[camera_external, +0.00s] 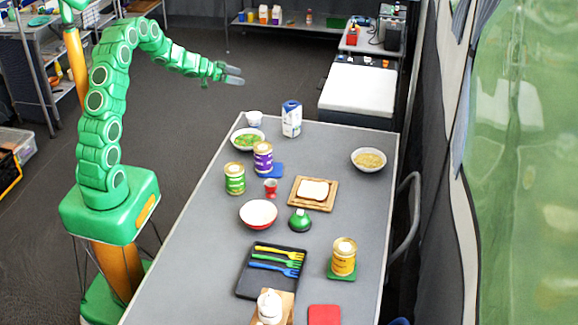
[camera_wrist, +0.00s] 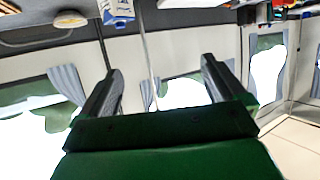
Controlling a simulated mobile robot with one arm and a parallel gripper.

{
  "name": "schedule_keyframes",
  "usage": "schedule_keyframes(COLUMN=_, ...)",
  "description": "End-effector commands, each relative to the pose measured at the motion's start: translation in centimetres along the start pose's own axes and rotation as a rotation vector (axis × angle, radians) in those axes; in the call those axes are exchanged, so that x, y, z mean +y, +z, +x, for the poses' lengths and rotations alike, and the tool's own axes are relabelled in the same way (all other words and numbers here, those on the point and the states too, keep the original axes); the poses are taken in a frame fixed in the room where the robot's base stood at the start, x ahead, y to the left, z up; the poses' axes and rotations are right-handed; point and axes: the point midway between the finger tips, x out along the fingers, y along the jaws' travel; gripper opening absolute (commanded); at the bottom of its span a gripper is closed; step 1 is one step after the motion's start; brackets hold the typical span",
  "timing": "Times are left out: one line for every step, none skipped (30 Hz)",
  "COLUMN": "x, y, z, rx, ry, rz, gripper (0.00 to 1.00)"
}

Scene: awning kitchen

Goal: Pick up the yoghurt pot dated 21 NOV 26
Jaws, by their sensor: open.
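My gripper (camera_external: 233,75) is open and empty, held out in the air beyond the far left end of the grey table (camera_external: 335,150). In the wrist view my gripper (camera_wrist: 158,80) shows two grey fingers spread apart with nothing between them. A small white pot (camera_external: 254,118) stands at the far left corner of the table; it may be a yoghurt pot. Small items (camera_external: 368,61) sit along the back of the white-topped unit; they are too small to identify. No date is readable in either view, so I cannot tell which thing is the pot dated 21 NOV 26.
Near the white pot stand a green-filled bowl (camera_external: 247,139), a white and blue carton (camera_external: 291,118) and a purple tin (camera_external: 263,157). Other bowls, tins and cutlery cover the table.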

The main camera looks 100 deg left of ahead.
Motion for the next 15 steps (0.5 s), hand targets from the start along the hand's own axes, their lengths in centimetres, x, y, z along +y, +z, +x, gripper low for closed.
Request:
schedule_keyframes(x=0.2, y=1.9, z=0.9, rx=-0.002, ry=0.005, rz=-0.008, gripper=0.97)
schedule_keyframes(x=0.2, y=2.9, z=1.3, rx=-0.002, ry=0.004, rz=-0.01, gripper=0.97)
schedule_keyframes(x=0.2, y=4.1, z=1.8, rx=-0.002, ry=0.004, rz=-0.01, gripper=0.97)
schedule_keyframes(x=0.2, y=5.0, z=2.1, rx=-0.003, ry=0.004, rz=-0.008, gripper=0.97)
schedule_keyframes(x=0.2, y=5.8, z=2.5, rx=-0.001, ry=0.003, rz=-0.007, gripper=0.97)
schedule_keyframes(x=0.2, y=7.0, z=3.0, rx=-0.002, ry=0.003, rz=-0.007, gripper=0.97)
schedule_keyframes(x=0.2, y=7.9, z=3.3, rx=-0.003, ry=0.003, rz=-0.008, gripper=0.97)
schedule_keyframes(x=0.1, y=8.8, z=3.6, rx=-0.003, ry=0.003, rz=-0.008, gripper=0.97)
schedule_keyframes(x=0.2, y=9.8, z=4.1, rx=-0.003, ry=0.003, rz=-0.006, gripper=0.97)
schedule_keyframes(x=0.1, y=10.6, z=4.4, rx=-0.003, ry=0.002, rz=-0.006, gripper=0.97)
schedule_keyframes(x=0.1, y=11.4, z=4.7, rx=-0.002, ry=0.002, rz=-0.006, gripper=0.97)
schedule_keyframes(x=0.2, y=12.5, z=5.2, rx=-0.004, ry=0.002, rz=-0.007, gripper=0.97)
schedule_keyframes(x=0.2, y=13.2, z=5.5, rx=-0.004, ry=0.003, rz=-0.005, gripper=0.97)
schedule_keyframes(x=0.2, y=13.8, z=5.7, rx=-0.004, ry=0.003, rz=-0.005, gripper=0.97)
schedule_keyframes(x=0.1, y=14.6, z=6.0, rx=-0.003, ry=0.002, rz=-0.005, gripper=0.97)
